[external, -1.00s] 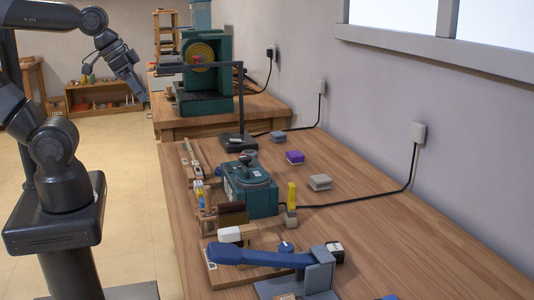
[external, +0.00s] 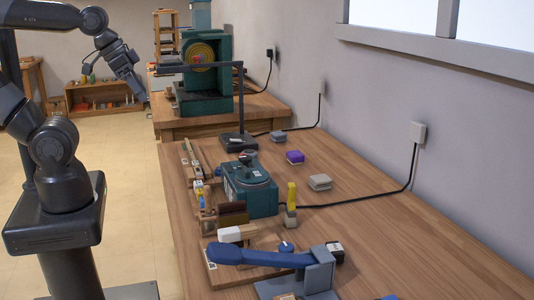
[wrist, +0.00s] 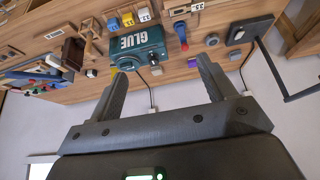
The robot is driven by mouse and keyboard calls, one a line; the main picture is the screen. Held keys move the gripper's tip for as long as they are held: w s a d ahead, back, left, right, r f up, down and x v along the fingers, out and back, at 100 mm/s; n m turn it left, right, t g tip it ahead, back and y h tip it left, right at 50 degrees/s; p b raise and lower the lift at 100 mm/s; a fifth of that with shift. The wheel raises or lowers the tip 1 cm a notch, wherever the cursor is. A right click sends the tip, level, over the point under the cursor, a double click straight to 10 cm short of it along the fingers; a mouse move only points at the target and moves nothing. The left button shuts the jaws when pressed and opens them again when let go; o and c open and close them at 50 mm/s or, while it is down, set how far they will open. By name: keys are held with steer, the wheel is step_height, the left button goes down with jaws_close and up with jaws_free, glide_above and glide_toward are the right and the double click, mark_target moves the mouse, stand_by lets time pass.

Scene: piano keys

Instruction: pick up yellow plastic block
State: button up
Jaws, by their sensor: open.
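A yellow upright block (external: 291,194) stands on the wooden workbench to the right of the green glue machine, at a small grey block. In the wrist view, a yellow piece (wrist: 113,71) shows beside the glue machine, and a yellow cube (wrist: 127,19) sits among small blocks on its other side. I cannot tell for sure which one is the task's block. My gripper (external: 140,90) is high up, left of the bench and well away from these pieces. In the wrist view, its two fingers (wrist: 162,68) are spread apart with nothing between them.
The green glue machine (external: 250,188) stands mid-bench. A black lamp-like stand (external: 241,100) rises behind it. A blue-handled tool (external: 258,256) lies in front. Purple (external: 295,157) and grey (external: 320,182) blocks are spread to the right. The bench's right side is mostly clear, with a black cable crossing it.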

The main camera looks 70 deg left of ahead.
steer(key=shift+c, duration=0.6)
steer(key=c, duration=0.7)
steer(key=g, duration=0.6)
glide_above(201, 191)
steer(key=f, duration=2.1)
steer(key=shift+w+a, duration=0.2)
steer(key=shift+a, duration=0.05)
steer(key=shift+s+d+f, duration=0.15)
steer(key=shift+f, duration=2.55)
